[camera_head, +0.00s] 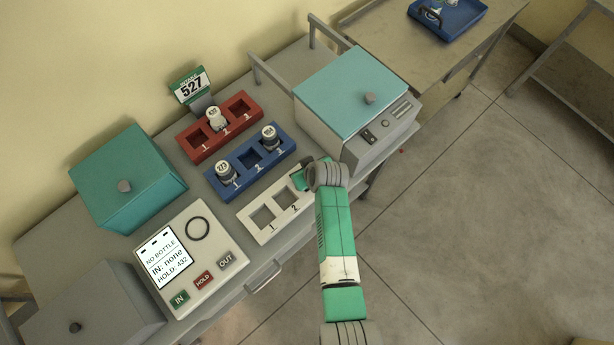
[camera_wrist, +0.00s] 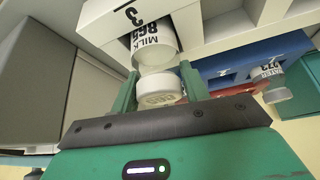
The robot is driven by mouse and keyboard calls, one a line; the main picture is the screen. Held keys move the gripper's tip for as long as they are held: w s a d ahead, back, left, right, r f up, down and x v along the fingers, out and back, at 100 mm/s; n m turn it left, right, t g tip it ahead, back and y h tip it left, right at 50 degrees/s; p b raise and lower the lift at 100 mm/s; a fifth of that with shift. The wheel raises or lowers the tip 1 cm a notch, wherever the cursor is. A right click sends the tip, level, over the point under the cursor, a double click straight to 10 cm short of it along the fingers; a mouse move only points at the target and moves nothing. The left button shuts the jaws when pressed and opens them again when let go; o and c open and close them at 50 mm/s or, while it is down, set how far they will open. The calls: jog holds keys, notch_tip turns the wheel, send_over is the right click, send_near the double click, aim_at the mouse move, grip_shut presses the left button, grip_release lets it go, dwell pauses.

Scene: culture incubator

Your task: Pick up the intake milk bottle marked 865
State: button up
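The milk bottle marked 865 (camera_wrist: 153,45) has a white body with black print and a pale cap (camera_wrist: 160,90). It shows upside down in the wrist view, at the place numbered 3 of the white rack (camera_head: 267,231). My gripper (camera_wrist: 160,88) has one green finger on each side of the cap. The fingers look very close to the cap, but I cannot tell whether they press on it. In the head view my gripper (camera_head: 302,181) is over the right end of the white rack and hides this bottle.
The blue rack (camera_head: 251,160) holds two bottles, and the red rack (camera_head: 220,126) holds one. A teal-lidded machine (camera_head: 358,92) stands close to the right of my gripper. A panel (camera_head: 190,257) reads "NO BOTTLE, IN: none, HOLD: 432". A sign (camera_head: 191,86) reads 527.

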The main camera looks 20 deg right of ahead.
jog(key=shift+c, duration=1.2)
notch_tip(320, 180, up, 10)
jog(key=shift+r+p, duration=0.1)
jog(key=shift+p, duration=0.3)
